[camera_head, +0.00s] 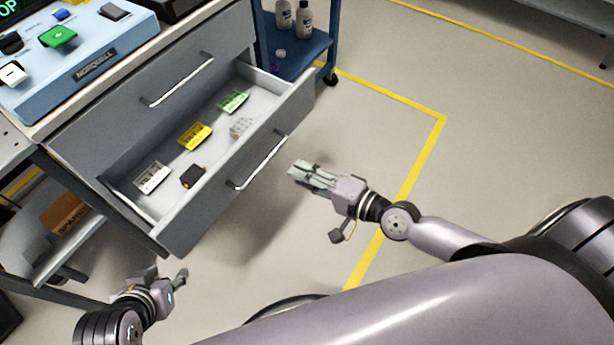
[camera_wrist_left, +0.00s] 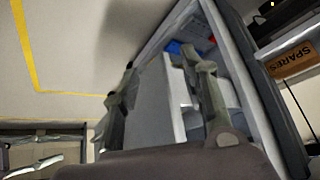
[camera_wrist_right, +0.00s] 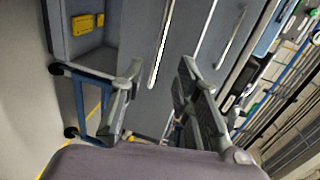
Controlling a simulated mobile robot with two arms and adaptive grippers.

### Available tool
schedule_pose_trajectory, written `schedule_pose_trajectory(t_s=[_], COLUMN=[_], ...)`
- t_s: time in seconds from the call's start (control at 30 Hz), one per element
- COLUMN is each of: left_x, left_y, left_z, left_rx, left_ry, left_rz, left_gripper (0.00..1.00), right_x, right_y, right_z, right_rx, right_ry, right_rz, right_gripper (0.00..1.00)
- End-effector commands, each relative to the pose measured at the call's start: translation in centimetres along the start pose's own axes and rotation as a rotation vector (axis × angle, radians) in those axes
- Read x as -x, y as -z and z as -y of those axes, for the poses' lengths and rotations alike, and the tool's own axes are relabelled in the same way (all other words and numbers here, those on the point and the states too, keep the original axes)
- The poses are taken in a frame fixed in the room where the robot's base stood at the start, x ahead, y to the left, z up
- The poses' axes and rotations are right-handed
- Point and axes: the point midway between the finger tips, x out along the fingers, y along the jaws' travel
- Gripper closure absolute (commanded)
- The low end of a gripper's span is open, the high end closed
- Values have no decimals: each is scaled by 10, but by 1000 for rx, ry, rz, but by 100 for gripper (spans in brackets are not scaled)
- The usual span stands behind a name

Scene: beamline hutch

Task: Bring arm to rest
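My left gripper (camera_head: 160,276) is at the lower left of the head view, low in front of the cabinet. Its fingers stand apart in the left wrist view (camera_wrist_left: 160,65), with nothing held between them. My right gripper (camera_head: 298,175) hangs over the floor just right of the open drawer's front and handle, apart from them in the picture. In the right wrist view (camera_wrist_right: 158,70) its fingers are also apart and empty.
The open drawer (camera_head: 288,112) holds small white, yellow, green, clear and black items. A blue panel (camera_head: 100,58) tops the cabinet. A blue cart (camera_head: 300,60) carries bottles. A SPARES box (camera_head: 66,214) sits lower left. Floor to the right is clear, with yellow lines.

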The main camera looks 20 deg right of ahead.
Motion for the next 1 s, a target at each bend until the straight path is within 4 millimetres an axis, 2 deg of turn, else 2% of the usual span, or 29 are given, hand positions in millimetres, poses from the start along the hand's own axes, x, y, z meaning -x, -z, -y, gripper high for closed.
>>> schedule_pose_trajectory(t_s=[0.17, 0.73, 0.87, 1.0], left_x=[0, 0, 0, 0], left_y=[0, 0, 0, 0], left_z=[0, 0, 0, 0], left_rx=[0, 0, 0, 0], left_ry=[0, 0, 0, 0], left_rz=[0, 0, 0, 0], left_gripper=[60, 60, 60, 60], right_x=[7, 6, 3, 4], right_y=[-1, -4, -33, -73], right_z=[0, 0, 5, 7], right_rx=[-1, 13, 150, 488], right_ry=[-1, -3, -25, -111], right_rz=[1, 9, 76, 174], right_gripper=[71, 71, 71, 71])
